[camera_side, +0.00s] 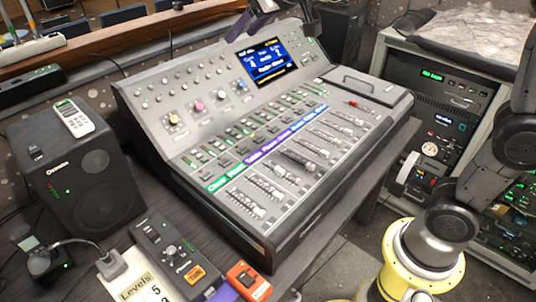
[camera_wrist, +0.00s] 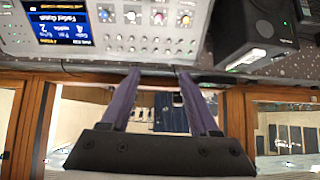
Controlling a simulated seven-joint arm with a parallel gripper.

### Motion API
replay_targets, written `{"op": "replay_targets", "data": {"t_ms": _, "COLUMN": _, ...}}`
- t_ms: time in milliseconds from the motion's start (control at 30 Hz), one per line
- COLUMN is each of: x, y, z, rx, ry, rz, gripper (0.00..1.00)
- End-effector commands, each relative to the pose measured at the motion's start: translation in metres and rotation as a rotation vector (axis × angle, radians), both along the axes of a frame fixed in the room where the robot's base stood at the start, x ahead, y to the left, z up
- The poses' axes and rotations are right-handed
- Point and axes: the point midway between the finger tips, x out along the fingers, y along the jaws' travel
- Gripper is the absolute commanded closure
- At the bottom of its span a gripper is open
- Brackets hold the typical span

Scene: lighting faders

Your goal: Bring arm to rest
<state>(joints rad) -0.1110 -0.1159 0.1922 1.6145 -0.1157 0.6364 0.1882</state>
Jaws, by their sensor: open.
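My gripper (camera_wrist: 158,74) shows in the wrist view with its two purple-grey fingers apart and nothing between them. The wrist view looks upside down. The mixing console (camera_side: 195,150) stands on the dark desk in the side view, with rows of knobs, a blue screen (camera_side: 268,59) and several faders (camera_side: 290,165). Its screen also shows in the wrist view (camera_wrist: 63,22), apart from the fingers.
A black speaker (camera_side: 85,175) stands left of the console, with a white remote (camera_side: 74,118) on top. A small black controller (camera_side: 175,255) and an orange device (camera_side: 249,281) lie in front. An equipment rack (camera_side: 440,90) stands at the right. The console's front edge is clear.

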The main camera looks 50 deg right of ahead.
Motion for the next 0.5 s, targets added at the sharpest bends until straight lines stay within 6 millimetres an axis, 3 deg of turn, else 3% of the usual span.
{"op": "replay_targets", "data": {"t_ms": 33, "x": -0.029, "y": -0.009, "z": 0.007, "rx": 0.002, "ry": -0.005, "rz": -0.011, "gripper": 0.38}}
{"op": "replay_targets", "data": {"t_ms": 100, "x": -0.068, "y": -0.019, "z": 0.009, "rx": 0.002, "ry": 0.002, "rz": -0.024, "gripper": 0.38}}
{"op": "replay_targets", "data": {"t_ms": 233, "x": -0.141, "y": -0.033, "z": -0.004, "rx": 0.002, "ry": 0.03, "rz": -0.041, "gripper": 0.38}}
{"op": "replay_targets", "data": {"t_ms": 400, "x": -0.231, "y": -0.041, "z": -0.052, "rx": -0.001, "ry": 0.107, "rz": -0.048, "gripper": 0.38}}
{"op": "replay_targets", "data": {"t_ms": 500, "x": -0.269, "y": -0.041, "z": -0.086, "rx": -0.005, "ry": 0.174, "rz": -0.04, "gripper": 0.38}}
